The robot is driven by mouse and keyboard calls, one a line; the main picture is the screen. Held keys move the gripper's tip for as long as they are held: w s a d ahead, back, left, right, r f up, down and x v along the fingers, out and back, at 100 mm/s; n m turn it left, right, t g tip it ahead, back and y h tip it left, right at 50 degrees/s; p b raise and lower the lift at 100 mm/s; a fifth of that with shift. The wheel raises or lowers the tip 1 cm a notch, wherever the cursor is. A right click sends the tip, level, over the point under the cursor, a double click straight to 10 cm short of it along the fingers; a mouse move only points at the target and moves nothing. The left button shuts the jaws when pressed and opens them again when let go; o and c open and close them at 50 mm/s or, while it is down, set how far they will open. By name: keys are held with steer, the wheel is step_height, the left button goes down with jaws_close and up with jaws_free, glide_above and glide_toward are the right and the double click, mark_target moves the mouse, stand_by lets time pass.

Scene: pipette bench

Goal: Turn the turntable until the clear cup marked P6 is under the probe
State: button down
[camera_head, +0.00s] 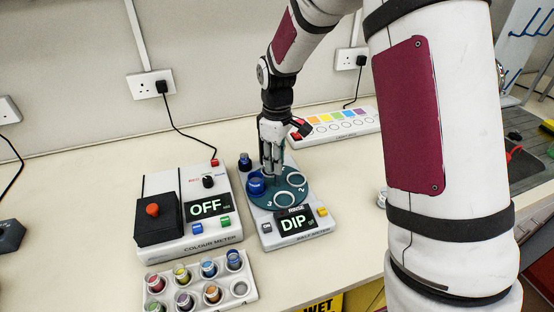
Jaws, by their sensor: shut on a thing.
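The dark teal turntable (289,182) sits on a white meter whose display (296,223) reads DIP. It has ringed, numbered places; the 2 and 3 are legible. A blue cup (256,184) stands at its left side. My gripper (271,170) points down over the turntable's middle, its fingers shut on a part there that they mostly hide. I cannot make out a P6 mark on any cup. A dark post with a blue part (245,162) stands at the meter's back left; I cannot tell whether it is the probe.
A colour meter (207,228) reading OFF stands to the left. A white rack (244,299) with several coloured vials is in front of it. A colour-chart strip (345,124) lies behind right. My arm covers the right side.

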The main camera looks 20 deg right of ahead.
steer(key=shift+a, duration=0.1)
steer(key=c, duration=1.3)
jaws_free()
step_height(320, 180, up, 12)
steer(key=shift+r, duration=0.1)
steer(key=s+r+m+t, duration=0.35)
steer(key=s+r, duration=0.55)
steer(key=s, duration=0.5)
steer(key=s+m, duration=0.1)
steer(key=s, duration=0.3)
steer(key=s+m+t, duration=0.1)
steer(key=s+m, duration=0.1)
steer(key=s, duration=0.3)
steer(key=s+f+m, duration=0.1)
steer(key=s+m, duration=0.1)
steer(key=s, duration=0.2)
steer(key=shift+s+d+m+t, duration=0.2)
steer(key=shift+d+m+t, duration=0.05)
steer(key=shift+t, duration=0.1)
